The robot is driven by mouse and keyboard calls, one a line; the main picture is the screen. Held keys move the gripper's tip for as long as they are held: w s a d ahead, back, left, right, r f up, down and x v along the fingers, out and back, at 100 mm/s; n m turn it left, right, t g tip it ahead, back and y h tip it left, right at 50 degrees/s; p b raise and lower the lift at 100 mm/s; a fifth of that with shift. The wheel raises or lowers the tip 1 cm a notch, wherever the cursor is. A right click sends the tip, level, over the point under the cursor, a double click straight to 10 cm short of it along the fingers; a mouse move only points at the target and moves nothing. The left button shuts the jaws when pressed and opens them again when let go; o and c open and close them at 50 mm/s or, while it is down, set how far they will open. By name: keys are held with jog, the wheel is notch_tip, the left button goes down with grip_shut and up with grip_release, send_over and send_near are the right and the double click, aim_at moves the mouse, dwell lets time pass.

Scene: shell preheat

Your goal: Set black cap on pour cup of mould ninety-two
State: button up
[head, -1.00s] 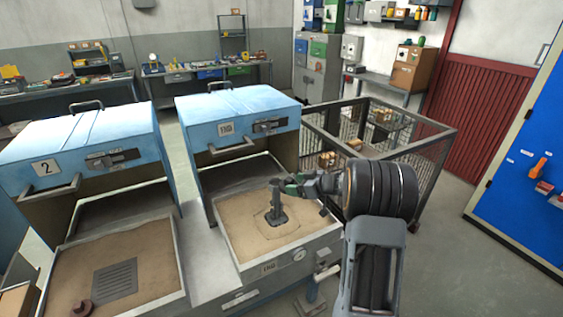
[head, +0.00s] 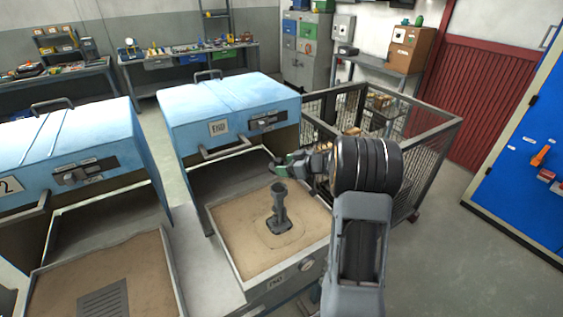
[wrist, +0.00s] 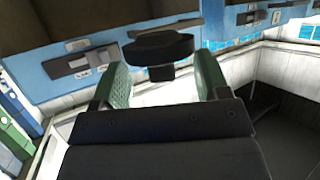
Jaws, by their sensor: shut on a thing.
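My gripper (head: 290,164) shows in the head view above and behind the dark pour cup (head: 279,200). The cap is hard to make out in the head view. The pour cup stands upright on a dark base in the sand bed (head: 240,240), and its open top is clear of the gripper. I cannot read a mould number ninety-two anywhere.
A blue lidded unit (head: 235,105) stands open behind the sand bed. A second blue unit (head: 70,150) with a grate (head: 105,300) is to the left. A mesh cage (head: 430,150) stands close behind my arm on the right. Grey floor is free at right.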

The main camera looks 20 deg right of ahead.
jog(key=shift+s, duration=0.2)
jog(key=shift+w+a+f+b, duration=0.1)
jog(key=shift+a+f+b, duration=0.25)
jog(key=shift+a+b, duration=0.05)
notch_tip(320, 180, down, 4)
jog(key=b, duration=0.5)
jog(key=shift+f, duration=0.15)
jog(key=shift+d+f+b, duration=0.1)
jog(key=shift+f+b, duration=0.35)
jog(key=shift+f, duration=0.75)
jog(key=shift+s+d+p, duration=0.15)
jog(key=shift+s+p, duration=0.05)
jog(key=shift+p, duration=0.3)
jog(key=o, duration=1)
